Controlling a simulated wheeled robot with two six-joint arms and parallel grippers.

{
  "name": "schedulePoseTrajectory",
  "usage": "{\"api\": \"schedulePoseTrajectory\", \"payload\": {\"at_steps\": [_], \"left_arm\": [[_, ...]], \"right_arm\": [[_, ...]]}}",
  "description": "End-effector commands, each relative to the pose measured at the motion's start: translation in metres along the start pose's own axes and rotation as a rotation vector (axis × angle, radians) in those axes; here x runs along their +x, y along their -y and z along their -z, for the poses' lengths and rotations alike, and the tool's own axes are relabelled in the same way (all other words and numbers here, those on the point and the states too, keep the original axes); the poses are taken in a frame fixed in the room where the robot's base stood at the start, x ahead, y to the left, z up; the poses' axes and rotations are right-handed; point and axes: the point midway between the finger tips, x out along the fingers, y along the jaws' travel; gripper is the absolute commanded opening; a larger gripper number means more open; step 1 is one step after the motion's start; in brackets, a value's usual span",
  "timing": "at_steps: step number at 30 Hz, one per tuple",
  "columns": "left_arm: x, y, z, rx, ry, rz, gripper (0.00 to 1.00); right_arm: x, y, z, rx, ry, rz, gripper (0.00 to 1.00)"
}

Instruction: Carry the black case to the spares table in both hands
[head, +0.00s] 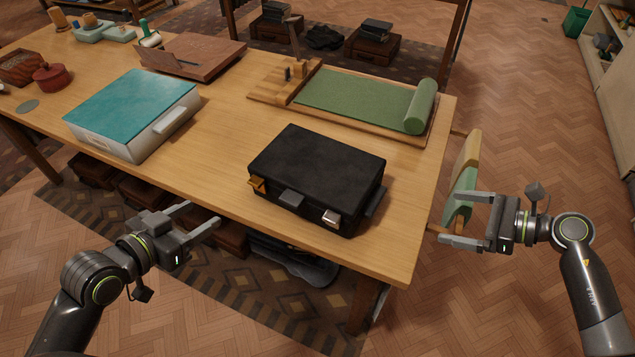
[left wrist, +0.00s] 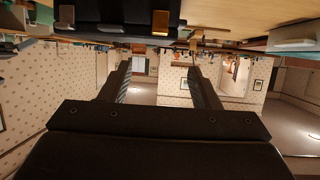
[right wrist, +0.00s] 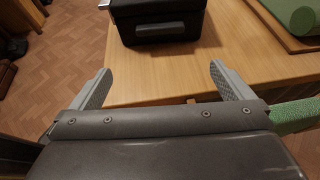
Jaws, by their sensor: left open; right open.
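The black case (head: 318,166) lies flat on the wooden table (head: 225,190) near its front right corner. It has a grey handle on the front, an orange-brown latch on the left, a silver latch on the right and a grey grip on its right end. It also shows upside down in the left wrist view (left wrist: 110,12) and at the top of the right wrist view (right wrist: 160,15). My left gripper (head: 204,218) is open and empty, off the table's front edge, left of the case. My right gripper (head: 460,220) is open and empty, off the table's right end, apart from the case.
A white box with a teal lid (head: 133,110) stands left of the case. A board with a green roll (head: 360,103) lies behind it. A green and tan item (head: 463,180) is at the table's right end beside my right gripper. Brown cases (head: 200,227) sit beneath.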

Motion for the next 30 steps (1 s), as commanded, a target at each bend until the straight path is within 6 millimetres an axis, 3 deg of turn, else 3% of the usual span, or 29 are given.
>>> {"api": "schedulePoseTrajectory", "payload": {"at_steps": [11,24,30], "left_arm": [[0.052,-0.001,0.001,-0.006,-0.004,-0.001,0.56],[0.136,-0.001,0.001,-0.003,-0.001,-0.002,0.56],[0.16,-0.001,0.0,-0.003,0.0,-0.002,0.56]], "right_arm": [[0.053,0.0,-0.002,0.003,0.007,-0.002,1.0],[0.136,0.0,-0.002,0.004,0.005,-0.001,1.0],[0.16,0.0,-0.001,0.004,0.003,-0.001,1.0]]}}
